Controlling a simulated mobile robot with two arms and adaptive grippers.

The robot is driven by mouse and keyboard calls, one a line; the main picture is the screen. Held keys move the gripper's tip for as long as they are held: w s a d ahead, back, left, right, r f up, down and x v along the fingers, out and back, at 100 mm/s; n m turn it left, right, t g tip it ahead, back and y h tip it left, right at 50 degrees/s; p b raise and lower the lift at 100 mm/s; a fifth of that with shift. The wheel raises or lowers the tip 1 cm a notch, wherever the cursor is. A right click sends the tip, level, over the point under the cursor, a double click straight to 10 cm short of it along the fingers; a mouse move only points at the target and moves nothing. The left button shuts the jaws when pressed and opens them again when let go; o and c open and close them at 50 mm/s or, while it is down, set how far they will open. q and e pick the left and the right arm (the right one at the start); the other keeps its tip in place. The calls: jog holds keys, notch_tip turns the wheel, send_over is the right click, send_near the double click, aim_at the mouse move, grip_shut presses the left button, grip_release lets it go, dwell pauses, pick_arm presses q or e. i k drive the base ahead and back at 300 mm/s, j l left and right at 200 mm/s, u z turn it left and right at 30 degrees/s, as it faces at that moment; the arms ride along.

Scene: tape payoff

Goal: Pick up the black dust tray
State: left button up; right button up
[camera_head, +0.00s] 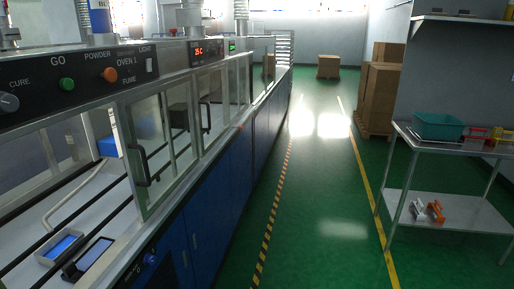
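A small black tray (72,270), likely the dust tray, lies at the lower left on the white floor of the near oven cabinet. Its inside looks grey-blue, and I cannot tell what is in it. A light-rimmed tray with a bright blue inside (62,246) lies just left of it. Neither of my grippers is in view.
The oven cabinet (161,185) has glass doors with black handles and a dark rail above its floor. A metal table (455,148) with a teal bin (438,126) stands at right. Cardboard boxes (381,95) stand behind it. The green aisle is clear.

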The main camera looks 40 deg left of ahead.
aim_at(73, 271)
jog(key=u, duration=2.4)
jog(key=i+l+u, duration=0.1)
jog(key=l, duration=0.25)
jog(key=i+l+u, duration=0.15)
jog(key=l, duration=0.2)
